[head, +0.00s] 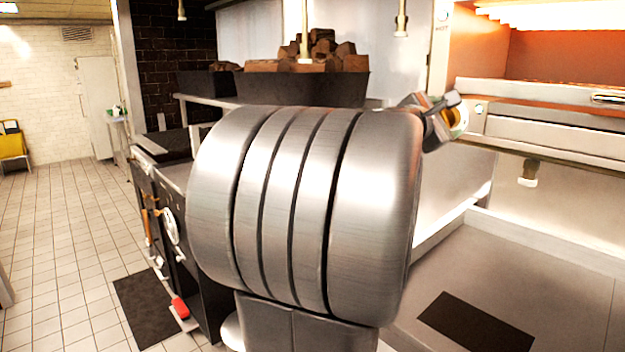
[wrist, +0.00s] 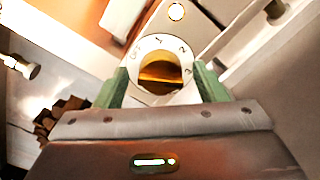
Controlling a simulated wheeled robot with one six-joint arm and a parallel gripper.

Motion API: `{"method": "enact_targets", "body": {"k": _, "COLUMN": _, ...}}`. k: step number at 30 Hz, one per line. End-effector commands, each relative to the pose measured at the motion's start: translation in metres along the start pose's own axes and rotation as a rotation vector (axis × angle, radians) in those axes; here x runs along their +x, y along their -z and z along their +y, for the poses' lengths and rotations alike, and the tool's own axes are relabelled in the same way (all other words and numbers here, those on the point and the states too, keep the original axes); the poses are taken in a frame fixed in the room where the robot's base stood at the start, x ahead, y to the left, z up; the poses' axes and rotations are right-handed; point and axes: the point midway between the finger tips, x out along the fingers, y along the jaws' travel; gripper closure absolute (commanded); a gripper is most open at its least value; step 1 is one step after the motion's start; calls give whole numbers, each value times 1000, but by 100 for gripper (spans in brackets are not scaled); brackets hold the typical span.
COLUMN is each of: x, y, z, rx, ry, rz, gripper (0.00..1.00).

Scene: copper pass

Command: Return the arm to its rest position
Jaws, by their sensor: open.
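My gripper (wrist: 164,84) is open, its two green fingers standing either side of a round dial knob in the wrist view. The knob has a white face (wrist: 146,45) marked OFF, 1, 2 and 3, and an orange grip bar (wrist: 160,72). I cannot tell whether the fingers touch it. In the head view my own thick metal arm link fills the middle and hides much of the scene. Only a small part of my gripper (head: 438,108) shows past its upper right, by the knob's yellow and white ring (head: 458,117).
A metal counter with an orange-lit recess (head: 560,65) stands at the right. A dark trough of firewood (head: 312,88) is behind my arm. A black cooking unit (head: 178,200) with hanging tools is left of my arm. Tiled floor (head: 60,230) at the left is open.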

Motion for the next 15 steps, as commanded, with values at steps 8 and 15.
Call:
{"method": "enact_targets", "body": {"k": 8, "x": 0, "y": 0, "z": 0, "rx": -74, "ry": 1, "rz": 0, "gripper": 35}}
{"method": "enact_targets", "body": {"k": 15, "x": 0, "y": 0, "z": 0, "rx": -78, "ry": 1, "rz": 0, "gripper": 35}}
